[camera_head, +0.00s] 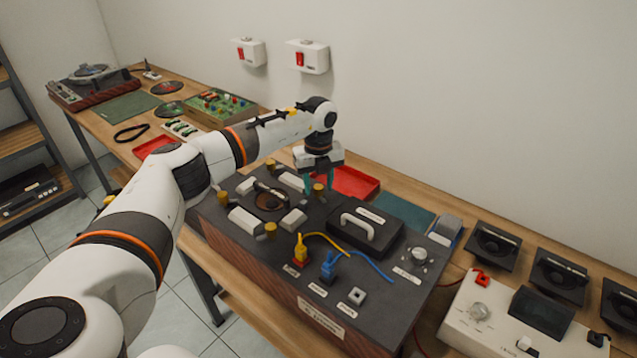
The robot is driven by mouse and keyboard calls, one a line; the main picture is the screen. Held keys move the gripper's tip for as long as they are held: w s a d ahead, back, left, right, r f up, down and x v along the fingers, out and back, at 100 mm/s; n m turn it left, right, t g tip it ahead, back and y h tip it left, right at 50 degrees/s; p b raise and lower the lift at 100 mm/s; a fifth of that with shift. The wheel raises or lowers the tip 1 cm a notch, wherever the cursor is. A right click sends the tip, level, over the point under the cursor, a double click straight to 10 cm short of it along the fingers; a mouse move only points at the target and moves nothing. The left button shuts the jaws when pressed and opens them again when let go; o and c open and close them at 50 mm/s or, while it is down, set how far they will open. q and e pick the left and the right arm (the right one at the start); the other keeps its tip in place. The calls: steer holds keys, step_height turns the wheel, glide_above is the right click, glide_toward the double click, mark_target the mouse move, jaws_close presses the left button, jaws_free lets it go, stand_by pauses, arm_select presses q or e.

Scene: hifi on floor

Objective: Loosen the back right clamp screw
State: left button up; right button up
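The back right clamp screw (319,191) is a brass knob on the dark top of a wood-sided hi-fi unit (215,225). My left gripper (319,184) points down over it, with one teal finger on each side of the knob. The fingers look apart, with a small gap to the knob; contact is hard to judge. The other brass clamp screws are the back left one (270,164), the front left one (223,198) and the front right one (271,230). They surround a round part (270,200) between pale blocks. My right gripper is out of view.
A black cover with a handle (358,228), a yellow plug (300,250) and a blue plug (328,267) are right of the screws. A red tray (352,182) lies behind. A white test box (470,325) and black speakers (492,246) stand at the right.

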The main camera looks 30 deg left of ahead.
mark_target(318, 187)
arm_select(q)
steer(key=shift+r, duration=0.1)
step_height(318, 187, up, 12)
steer(key=b, duration=0.2)
stand_by(0.3)
stand_by(0.5)
